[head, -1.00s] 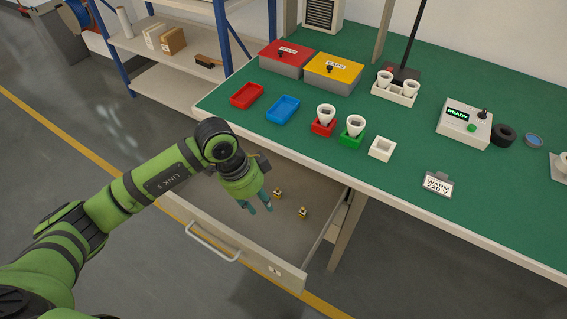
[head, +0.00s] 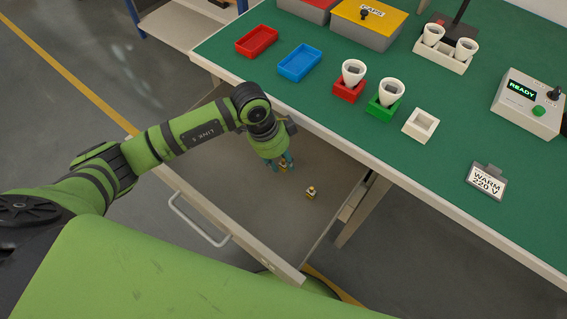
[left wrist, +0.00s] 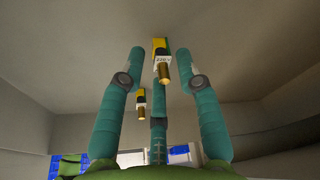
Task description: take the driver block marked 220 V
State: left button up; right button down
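The drawer (head: 240,193) under the bench stands open with two small yellow-and-brass driver blocks in it. One block (head: 283,168) is at my left gripper (head: 284,162). In the left wrist view a block (left wrist: 161,58) with a white label that appears to read 220 V lies between the spread teal fingertips (left wrist: 160,58). The fingers look open, with gaps on both sides of it. The other block (head: 311,193) lies apart, to the right in the head view; a second block (left wrist: 141,103) shows smaller in the wrist view, its label unreadable. My right gripper is out of view.
The bench edge (head: 330,139) passes close to my left arm. On the green top are a red tray (head: 257,41), a blue tray (head: 300,63), bulbs in red and green holders, a white empty holder (head: 420,125) and a WARM 220 V sign (head: 486,183).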

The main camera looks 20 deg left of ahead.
aim_at(284, 159)
pick_arm(q)
jog(key=shift+w+d+f, duration=0.15)
jog(key=shift+d+f, duration=0.1)
jog(key=shift+f, duration=0.45)
jog(key=c, duration=0.6)
jog(key=shift+r, duration=0.15)
jog(key=shift+r, duration=0.65)
notch_tip(284, 159, up, 3)
jog(key=shift+f, duration=0.1)
jog(key=s+d+r+p, duration=0.5)
jog(key=s+d+r, duration=0.3)
jog(key=r, duration=0.3)
jog(key=shift+s, duration=0.25)
jog(key=shift+r, duration=0.1)
